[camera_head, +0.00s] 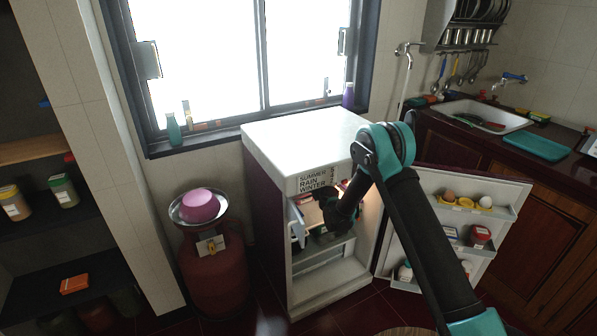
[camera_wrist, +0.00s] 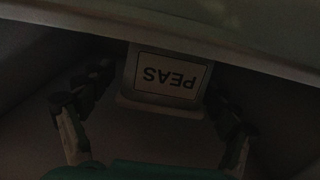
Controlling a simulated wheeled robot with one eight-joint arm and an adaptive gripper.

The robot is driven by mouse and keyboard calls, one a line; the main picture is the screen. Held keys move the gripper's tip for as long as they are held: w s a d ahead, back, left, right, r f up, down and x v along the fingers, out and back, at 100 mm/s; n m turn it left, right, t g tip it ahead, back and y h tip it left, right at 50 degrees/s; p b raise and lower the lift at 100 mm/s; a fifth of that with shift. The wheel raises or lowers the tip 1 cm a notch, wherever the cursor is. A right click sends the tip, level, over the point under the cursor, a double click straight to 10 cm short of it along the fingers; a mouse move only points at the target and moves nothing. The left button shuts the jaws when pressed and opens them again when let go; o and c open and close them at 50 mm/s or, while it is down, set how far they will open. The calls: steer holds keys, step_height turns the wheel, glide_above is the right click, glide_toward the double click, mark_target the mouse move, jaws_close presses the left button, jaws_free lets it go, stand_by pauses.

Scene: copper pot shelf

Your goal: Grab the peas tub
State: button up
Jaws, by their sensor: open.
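The peas tub (camera_wrist: 167,80) shows in the wrist view, a pale tub with a label reading PEAS upside down. It sits at the upper middle of that view, in a dim space. My gripper (camera_wrist: 155,118) is open, with one finger to the left of the tub and the other to the right. The fingertips reach about level with the tub's sides; I cannot tell whether they touch it. In the head view my gripper (camera_head: 328,217) reaches into the top of the open white fridge (camera_head: 310,125). The tub is not distinguishable there, hidden by my arm.
The fridge door (camera_head: 472,205) stands open on the right, with eggs and jars on its shelves. Boxes (camera_head: 307,212) sit in the upper compartment near my gripper. A red gas cylinder (camera_head: 217,275) with a pink bowl (camera_head: 198,205) on top stands left of the fridge.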

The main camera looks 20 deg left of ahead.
steer(key=shift+c, duration=0.6)
steer(key=c, duration=1.3)
steer(key=shift+c, duration=0.2)
steer(key=shift+r, duration=0.15)
